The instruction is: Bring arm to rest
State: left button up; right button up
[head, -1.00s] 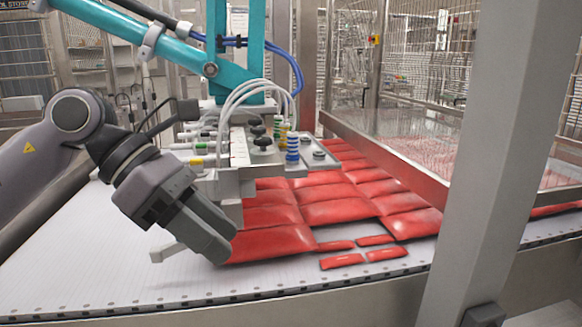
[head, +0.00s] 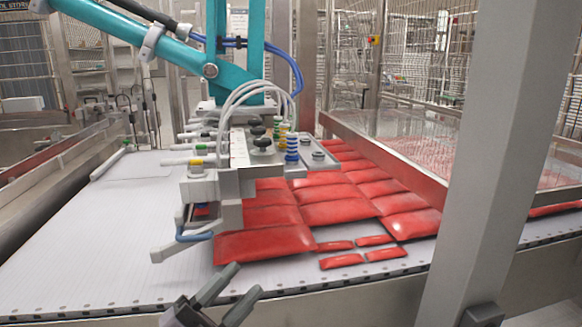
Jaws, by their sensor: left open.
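My left gripper (head: 245,280) shows at the bottom of the head view, left of centre. Its two dark fingers point up and to the right, spread apart with nothing between them. It is in front of the conveyor's near edge in the picture, below the nearest large red bag (head: 264,243), with a visible gap to it. Most of my left arm is out of the frame. My right gripper is not in view.
A teal-armed vacuum picker (head: 240,165) with hoses hangs over the white conveyor (head: 130,250). Rows of red bags and several small red packets (head: 341,261) lie on the belt. A grey post (head: 488,170) stands at right. The belt's left part is clear.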

pick_arm(q)
jog(key=s+a+f+n+y, duration=0.2)
jog(key=a+f+n+y, duration=0.2)
jog(key=f+n+y, duration=0.4)
jog(key=s+a+f+n+y, duration=0.2)
jog(key=a+f+n+y, duration=0.15)
jog(key=f+n, duration=0.45)
jog(key=s+a+f+n+g+y, duration=0.1)
jog(key=s+a+f+g+y, duration=0.1)
jog(key=s+f, duration=0.4)
jog(key=s+a+f+n+g+y, duration=0.2)
jog(key=s+f, duration=0.5)
jog(key=f, duration=0.4)
jog(key=shift+s+a+n+g, duration=0.15)
jog(key=shift+a+n+g, duration=0.15)
jog(key=shift+g, duration=0.4)
dwell(0.7)
